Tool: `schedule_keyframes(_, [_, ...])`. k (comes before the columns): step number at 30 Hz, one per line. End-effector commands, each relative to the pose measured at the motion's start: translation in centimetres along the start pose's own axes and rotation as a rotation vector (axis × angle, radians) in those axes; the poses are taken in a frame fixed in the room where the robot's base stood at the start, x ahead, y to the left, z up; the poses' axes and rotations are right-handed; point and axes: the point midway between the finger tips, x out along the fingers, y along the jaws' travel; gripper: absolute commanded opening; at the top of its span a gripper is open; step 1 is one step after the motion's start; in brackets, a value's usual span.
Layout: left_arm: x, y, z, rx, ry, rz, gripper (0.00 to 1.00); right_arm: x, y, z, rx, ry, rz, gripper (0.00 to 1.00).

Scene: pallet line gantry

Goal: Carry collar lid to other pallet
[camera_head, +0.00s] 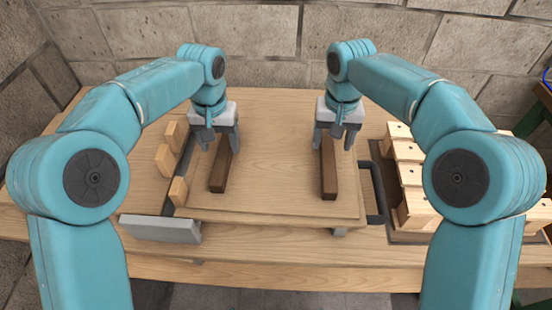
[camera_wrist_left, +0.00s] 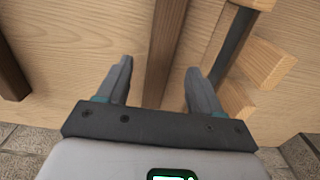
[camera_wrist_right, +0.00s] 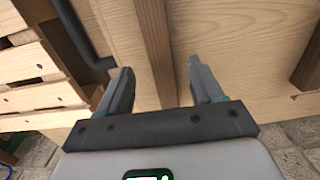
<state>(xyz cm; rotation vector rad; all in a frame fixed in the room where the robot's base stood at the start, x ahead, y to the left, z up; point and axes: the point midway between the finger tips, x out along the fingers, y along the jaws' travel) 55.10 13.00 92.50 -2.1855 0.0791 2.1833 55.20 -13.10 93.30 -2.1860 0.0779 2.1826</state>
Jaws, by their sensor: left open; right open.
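The collar lid (camera_head: 275,165) looks like a flat pale wooden board in the head view, lying level in the middle of the table. Two dark brown bars run across it, a left bar (camera_head: 219,175) and a right bar (camera_head: 328,178). My left gripper (camera_head: 217,143) is open over the far part of the left bar, one finger on each side; the bar also shows between the fingers in the left wrist view (camera_wrist_left: 163,50). My right gripper (camera_head: 334,143) is open over the right bar, which shows between its fingers (camera_wrist_right: 156,45). Contact with the bars cannot be told.
Several small wooden blocks (camera_head: 164,160) stand along the lid's left edge. A grey block (camera_head: 160,229) lies at the front left. A dark bent bar (camera_head: 374,192) stands right of the lid. Stacked pale wooden pieces (camera_head: 415,206) stand farther right. A stone wall (camera_head: 270,35) closes the back.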

Motion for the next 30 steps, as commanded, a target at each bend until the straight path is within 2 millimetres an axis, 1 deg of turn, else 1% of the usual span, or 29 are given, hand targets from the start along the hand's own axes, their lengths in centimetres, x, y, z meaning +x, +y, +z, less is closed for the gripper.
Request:
schedule_keyframes(1, [1.1,-0.1,0.0,-0.001,-0.004,-0.001,0.66,1.1,0.1,0.0,0.0,-0.004,0.001,0.66])
schedule_keyframes(3, [2.2,0.0,0.0,-0.001,-0.003,-0.001,0.66,2.2,0.0,0.0,0.0,-0.003,0.001,0.66])
schedule_keyframes(6, [3.6,0.0,-0.1,0.0,-0.003,-0.001,0.66,3.6,0.0,0.0,0.0,-0.004,0.001,0.66])
schedule_keyframes(9, [4.6,-0.1,-0.1,0.0,-0.001,-0.001,0.66,4.6,0.0,0.0,0.001,-0.003,0.001,0.66])
schedule_keyframes(14, [5.2,0.0,-0.1,0.0,0.0,-0.001,0.66,5.2,0.0,-0.1,0.001,0.0,0.0,0.66])
schedule_keyframes(21, [5.3,0.0,-0.1,0.0,0.0,-0.001,0.66,5.3,0.0,-0.1,0.001,0.0,0.0,0.66])
schedule_keyframes(22, [5.3,0.0,-0.1,0.0,0.0,-0.001,0.63,5.3,0.0,-0.1,0.001,0.0,0.0,0.63])
schedule_keyframes(23, [5.3,0.0,-0.1,0.0,0.0,-0.001,0.53,5.3,0.0,-0.1,0.001,0.0,0.0,0.53])
schedule_keyframes(24, [5.3,0.0,-0.1,0.0,0.0,-0.001,0.4,5.3,0.0,-0.1,0.0,0.0,0.0,0.4])
schedule_keyframes(26, [5.3,0.0,-0.1,0.0,0.0,-0.001,0.2,5.3,0.0,-0.1,0.0,0.0,0.0,0.2])
schedule_keyframes(27, [5.3,0.0,-0.1,0.0,0.0,-0.001,0.07,5.3,0.0,-0.1,0.0,0.0,0.0,0.07])
schedule_keyframes(28, [5.3,0.0,-0.1,0.0,0.0,-0.001,0.0,5.3,0.0,-0.1,0.0,0.0,0.0,0.0])
schedule_keyframes(30, [5.2,0.0,-0.1,0.0,0.0,-0.001,0.0,5.3,0.0,-0.1,0.0,0.0,0.0,0.0])
